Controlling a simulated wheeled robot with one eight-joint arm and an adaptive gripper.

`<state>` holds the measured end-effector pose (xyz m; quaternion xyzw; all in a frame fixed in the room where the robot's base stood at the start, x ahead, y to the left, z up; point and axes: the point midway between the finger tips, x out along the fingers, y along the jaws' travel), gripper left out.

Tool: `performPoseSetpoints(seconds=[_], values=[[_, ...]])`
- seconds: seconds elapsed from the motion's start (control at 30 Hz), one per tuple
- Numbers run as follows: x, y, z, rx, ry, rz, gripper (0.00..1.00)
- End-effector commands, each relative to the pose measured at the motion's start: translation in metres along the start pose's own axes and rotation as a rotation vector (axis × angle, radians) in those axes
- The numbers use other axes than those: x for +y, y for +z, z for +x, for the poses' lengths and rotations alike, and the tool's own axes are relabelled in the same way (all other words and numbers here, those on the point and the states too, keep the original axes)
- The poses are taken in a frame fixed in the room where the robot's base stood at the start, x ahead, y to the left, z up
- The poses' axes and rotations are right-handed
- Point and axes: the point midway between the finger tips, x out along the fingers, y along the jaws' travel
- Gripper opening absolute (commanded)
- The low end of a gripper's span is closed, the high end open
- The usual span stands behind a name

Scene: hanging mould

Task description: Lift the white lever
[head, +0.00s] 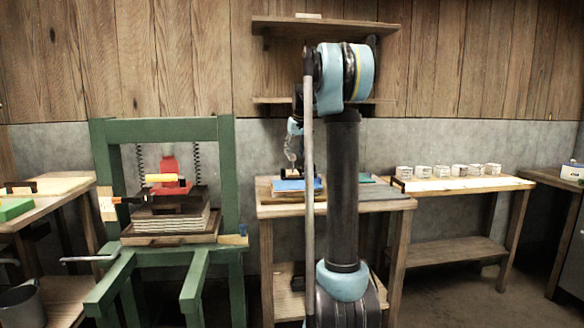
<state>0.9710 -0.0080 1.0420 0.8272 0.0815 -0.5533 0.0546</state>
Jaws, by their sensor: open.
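No part is plainly recognisable as the white lever. A pale grey-white bar (90,259) with a bent end sticks out level at the lower left, beside the green press frame (165,131). A long pale rod (308,190) stands upright in front of my arm; I cannot tell whether it belongs to my arm. My gripper (292,162) is small and partly hidden behind my arm, pointing down above a blue item (297,185) on the middle table (285,209). It is open, well to the right of the pale bar, and no held object shows.
A grey pot (20,306) is at lower left. A shelf (325,27) hangs above.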

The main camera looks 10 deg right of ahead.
Motion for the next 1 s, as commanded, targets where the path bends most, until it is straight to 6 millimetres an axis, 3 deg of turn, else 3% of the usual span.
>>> performPoseSetpoints(seconds=[0.2, 0.4, 0.87, 1.0], values=[[0.0, 0.0, 0.039, 0.0, 0.0, 0.0, 0.43], [0.0, 0.0, 0.064, 0.0, 0.0, 0.0, 0.43], [-0.001, 0.0, 0.075, 0.0, 0.0, 0.0, 0.43], [-0.001, 0.0, 0.075, 0.0, 0.0, 0.0, 0.16]])
